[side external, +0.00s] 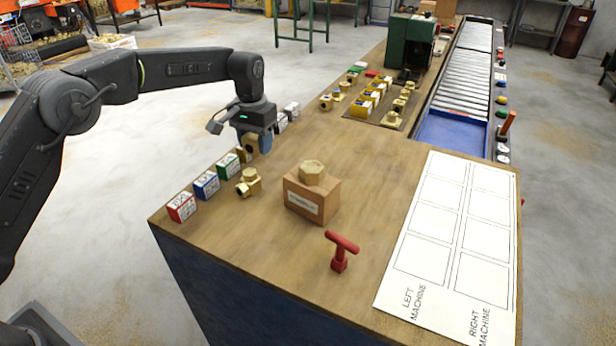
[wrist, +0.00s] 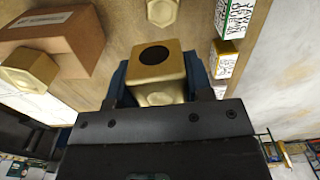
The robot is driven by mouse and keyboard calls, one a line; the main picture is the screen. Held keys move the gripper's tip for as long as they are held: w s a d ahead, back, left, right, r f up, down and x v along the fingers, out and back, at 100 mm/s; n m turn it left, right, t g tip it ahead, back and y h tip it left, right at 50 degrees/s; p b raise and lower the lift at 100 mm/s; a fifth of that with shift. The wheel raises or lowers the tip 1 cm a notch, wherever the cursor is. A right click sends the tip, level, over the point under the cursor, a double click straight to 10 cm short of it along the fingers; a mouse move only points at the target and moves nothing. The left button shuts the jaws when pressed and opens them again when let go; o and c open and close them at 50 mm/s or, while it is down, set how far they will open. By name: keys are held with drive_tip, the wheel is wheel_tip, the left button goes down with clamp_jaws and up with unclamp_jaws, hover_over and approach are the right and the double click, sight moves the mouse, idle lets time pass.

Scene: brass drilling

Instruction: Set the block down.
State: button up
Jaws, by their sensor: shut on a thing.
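My gripper (side external: 262,140) is over the table's left edge area, fingers pointing down. It is shut on a brass block (wrist: 152,62) with a round dark hole in its face. The wrist view shows the block between my two blue fingers (wrist: 160,72). In the side view the brass block (side external: 250,147) is partly hidden by the fingers. It is low over the wooden table (side external: 262,270); I cannot tell whether it touches it.
Small red (side external: 181,207), blue (side external: 206,185) and green (side external: 229,165) labelled boxes line the left edge. A brass fitting (side external: 249,184), a brown box (side external: 310,198) topped by a brass hex piece (side external: 313,172), and a red T-handle (side external: 340,250) stand nearby. A gridded sheet (side external: 400,290) lies right.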

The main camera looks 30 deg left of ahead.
sight(276, 183)
drive_tip(key=d+f, duration=0.1)
drive_tip(key=f, duration=0.2)
drive_tip(key=w+d+f, duration=0.1)
drive_tip(key=f, duration=0.2)
drive_tip(key=w+d+f, duration=0.1)
drive_tip(key=f, duration=0.3)
drive_tip(key=shift+w, duration=0.25)
drive_tip(key=shift+f, duration=0.15)
drive_tip(key=o, duration=1.3)
drive_tip(key=shift+f, duration=0.1)
wheel_tip(276, 183, up, 12)
drive_tip(key=shift+r, duration=0.2)
drive_tip(key=shift+s+r, duration=0.1)
